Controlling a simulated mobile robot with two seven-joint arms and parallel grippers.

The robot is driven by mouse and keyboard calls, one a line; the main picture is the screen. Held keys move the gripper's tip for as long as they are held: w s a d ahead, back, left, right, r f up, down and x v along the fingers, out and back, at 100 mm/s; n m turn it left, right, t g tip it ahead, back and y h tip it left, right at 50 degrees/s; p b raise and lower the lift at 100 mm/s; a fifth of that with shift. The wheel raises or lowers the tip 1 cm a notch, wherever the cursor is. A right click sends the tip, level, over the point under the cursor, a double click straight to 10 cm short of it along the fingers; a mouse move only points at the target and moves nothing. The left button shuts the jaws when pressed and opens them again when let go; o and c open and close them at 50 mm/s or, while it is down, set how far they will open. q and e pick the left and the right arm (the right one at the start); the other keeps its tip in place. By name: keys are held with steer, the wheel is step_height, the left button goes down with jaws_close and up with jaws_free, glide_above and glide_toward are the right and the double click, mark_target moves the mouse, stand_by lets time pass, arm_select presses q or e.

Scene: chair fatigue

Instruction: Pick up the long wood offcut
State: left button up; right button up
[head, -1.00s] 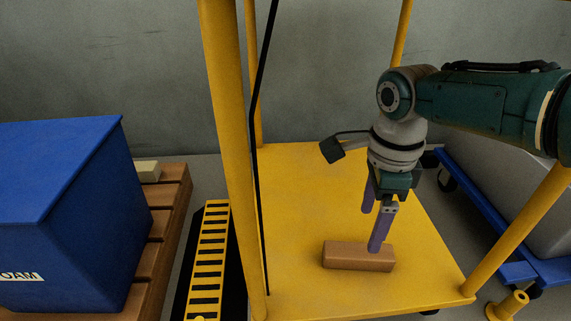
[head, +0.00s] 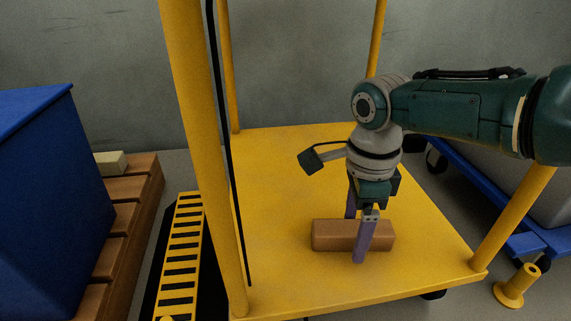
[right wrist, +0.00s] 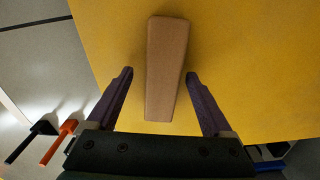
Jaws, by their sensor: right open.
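The long wood offcut (head: 332,235) is a brown block lying flat on the yellow platform (head: 275,180). In the right wrist view the offcut (right wrist: 166,65) lies lengthwise between the fingers of my right gripper (right wrist: 160,75). My left gripper does not show.
Yellow posts (head: 205,160) rise from the platform's corners. A blue box (head: 45,190) and a wooden pallet (head: 135,205) stand at the left. A yellow-and-black slotted strip (head: 183,250) lies beside the platform. A blue-framed cart (head: 500,215) is at the right. The platform is clear left of the offcut.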

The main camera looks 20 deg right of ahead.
steer(key=shift+f, duration=0.5)
steer(key=shift+w+r, duration=0.2)
steer(key=shift+w, duration=0.1)
steer(key=shift+c, duration=0.3)
steer(key=shift+s, duration=0.15)
steer(key=c, duration=0.6)
jaws_close()
